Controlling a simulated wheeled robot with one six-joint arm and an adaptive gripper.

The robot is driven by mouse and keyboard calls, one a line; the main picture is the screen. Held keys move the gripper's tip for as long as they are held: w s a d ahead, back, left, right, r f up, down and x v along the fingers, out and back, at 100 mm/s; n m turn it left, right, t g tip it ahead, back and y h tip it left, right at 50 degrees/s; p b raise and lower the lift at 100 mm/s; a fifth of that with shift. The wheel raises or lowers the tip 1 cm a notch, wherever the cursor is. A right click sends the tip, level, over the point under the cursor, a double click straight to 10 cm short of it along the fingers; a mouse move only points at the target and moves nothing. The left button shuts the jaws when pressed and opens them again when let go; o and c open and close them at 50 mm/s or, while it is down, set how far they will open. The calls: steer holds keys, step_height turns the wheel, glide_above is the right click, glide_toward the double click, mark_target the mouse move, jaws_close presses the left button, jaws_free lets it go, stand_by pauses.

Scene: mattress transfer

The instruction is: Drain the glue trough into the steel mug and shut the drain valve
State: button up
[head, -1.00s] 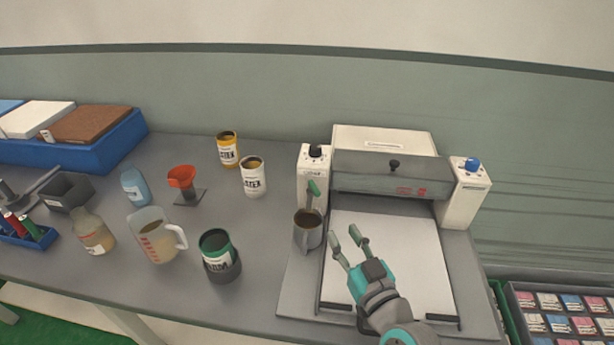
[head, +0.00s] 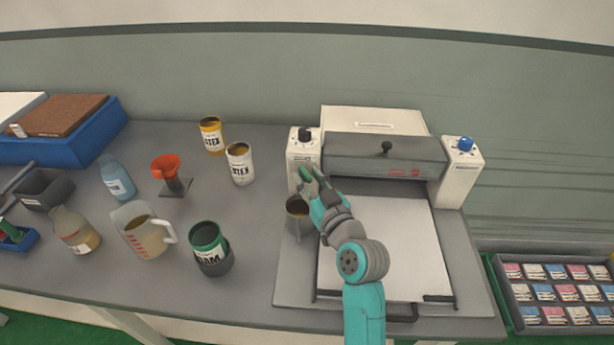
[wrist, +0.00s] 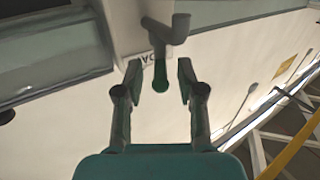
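The steel mug (head: 297,212), with brown content, stands on the left edge of the machine's base, below the drain outlet. The green drain valve lever (wrist: 160,76) hangs below a grey pipe (wrist: 163,30) in the wrist view. My gripper (head: 311,178) is at the left post, above and beside the mug. Its fingers are open, one on each side of the lever, with gaps visible in the wrist view. In the head view my gripper partly hides the lever and the mug's right side. The glue trough's inside is hidden behind the grey front cover (head: 370,155).
A white sheet bed (head: 400,240) lies right of my arm. The white left post (head: 297,150) is close to my gripper.

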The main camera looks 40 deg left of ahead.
mark_target(305, 170)
steer(key=shift+w+a, duration=0.2)
steer(key=shift+a, duration=0.2)
jaws_close()
steer(key=shift+w+d+n+g, duration=0.1)
steer(key=shift+n+g, duration=0.2)
steer(key=shift+g, duration=0.2)
steer(key=n+g+y, duration=0.1)
steer(key=n+g, duration=0.1)
steer(key=g, duration=0.1)
steer(key=w+n+g+y, duration=0.1)
steer(key=g, duration=0.2)
steer(key=shift+w+d+n, duration=0.1)
steer(key=shift+d+n, duration=0.05)
steer(key=shift+n, duration=0.25)
steer(key=n+g, duration=0.1)
steer(key=g, duration=0.1)
steer(key=n+g, duration=0.2)
steer(key=g, duration=0.1)
steer(key=shift+w+r, duration=0.1)
steer(key=shift+w, duration=0.3)
steer(key=shift+w+n+g+h, duration=0.15)
steer(key=shift+n+g+h, duration=0.2)
steer(key=shift+n+g, duration=0.6)
steer(key=shift+w+n+g+h, duration=0.1)
steer(key=shift+n+g+h, duration=0.25)
steer(key=shift+n+g, duration=0.55)
steer(key=shift+g, duration=0.35)
